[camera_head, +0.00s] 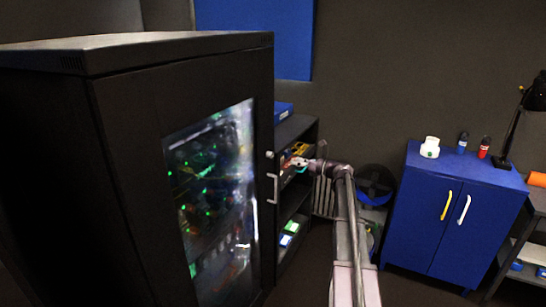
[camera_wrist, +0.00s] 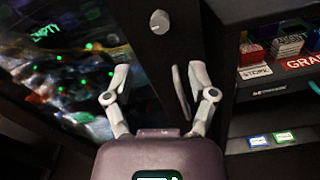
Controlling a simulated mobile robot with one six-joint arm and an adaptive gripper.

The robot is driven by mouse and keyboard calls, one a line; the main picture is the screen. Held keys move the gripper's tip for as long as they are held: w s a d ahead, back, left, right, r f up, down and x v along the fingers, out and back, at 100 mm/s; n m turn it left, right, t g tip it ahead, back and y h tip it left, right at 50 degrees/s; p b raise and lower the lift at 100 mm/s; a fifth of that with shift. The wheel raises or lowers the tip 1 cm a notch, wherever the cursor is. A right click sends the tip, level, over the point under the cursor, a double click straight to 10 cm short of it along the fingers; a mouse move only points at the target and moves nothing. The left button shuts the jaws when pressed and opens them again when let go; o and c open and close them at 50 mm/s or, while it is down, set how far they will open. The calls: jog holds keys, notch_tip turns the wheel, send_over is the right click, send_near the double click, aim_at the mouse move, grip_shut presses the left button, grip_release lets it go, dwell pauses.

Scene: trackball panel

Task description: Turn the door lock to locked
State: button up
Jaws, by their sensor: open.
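The door lock is a small round silver knob (camera_wrist: 160,22) on the black cabinet door (camera_wrist: 140,50), at the top middle of the wrist view. In the head view the knob (camera_head: 269,154) sits near the door's right edge, above the handle. Which way the lock is turned cannot be told. My gripper (camera_wrist: 160,74) is open and empty, its two fingers spread below the knob in the wrist view and apart from it. In the head view my gripper (camera_head: 292,163) is just right of the door edge.
A silver door handle (camera_wrist: 181,92) shows between my fingers, nearer the right one; it also shows in the head view (camera_head: 275,188). Black shelves (camera_head: 296,130) with small boxes stand right of the cabinet. A blue cabinet (camera_head: 435,225) stands further right.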

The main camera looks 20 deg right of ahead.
aim_at(273, 155)
jog(key=x, duration=1.1)
grip_shut()
